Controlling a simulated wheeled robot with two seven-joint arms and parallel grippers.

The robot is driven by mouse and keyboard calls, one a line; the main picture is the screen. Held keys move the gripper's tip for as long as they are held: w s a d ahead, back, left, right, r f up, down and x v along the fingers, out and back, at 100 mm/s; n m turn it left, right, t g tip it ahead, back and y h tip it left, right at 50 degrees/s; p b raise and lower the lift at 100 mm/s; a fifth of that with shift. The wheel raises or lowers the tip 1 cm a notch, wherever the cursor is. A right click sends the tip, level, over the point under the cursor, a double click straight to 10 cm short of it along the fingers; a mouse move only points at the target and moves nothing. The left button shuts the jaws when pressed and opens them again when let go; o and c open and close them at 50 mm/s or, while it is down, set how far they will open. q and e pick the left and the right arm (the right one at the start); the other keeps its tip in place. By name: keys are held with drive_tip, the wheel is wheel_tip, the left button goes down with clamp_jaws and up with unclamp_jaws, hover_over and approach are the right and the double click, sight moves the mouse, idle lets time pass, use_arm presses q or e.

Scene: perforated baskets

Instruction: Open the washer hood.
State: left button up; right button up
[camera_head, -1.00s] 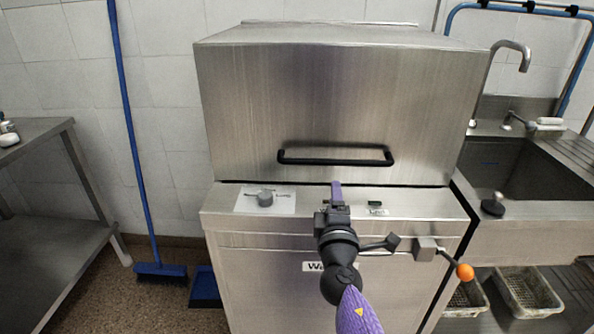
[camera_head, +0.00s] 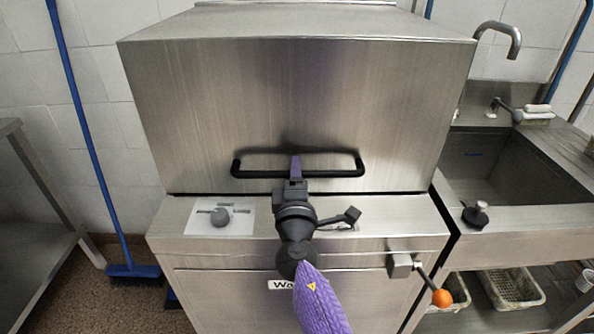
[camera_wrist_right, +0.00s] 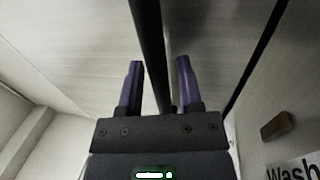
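The washer hood (camera_head: 285,95) is a large brushed steel box, down on the steel washer body (camera_head: 400,222). Its black bar handle (camera_head: 335,173) runs level along the lower front. My right gripper (camera_head: 295,162) reaches up to the middle of the handle, its purple fingers overlapping the bar in the head view. In the wrist view the gripper (camera_wrist_right: 158,75) has its two fingers apart, with the handle (camera_wrist_right: 150,60) passing between them. A gap shows beside the bar, so the fingers do not look clamped on it. My left gripper is not in view.
A sink (camera_head: 500,170) with a tap stands at the right. A steel table (camera_head: 30,220) and blue broom (camera_head: 85,150) are at the left.

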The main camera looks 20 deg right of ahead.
clamp_jaws()
drive_tip(key=shift+f, duration=0.1)
idle(0.8)
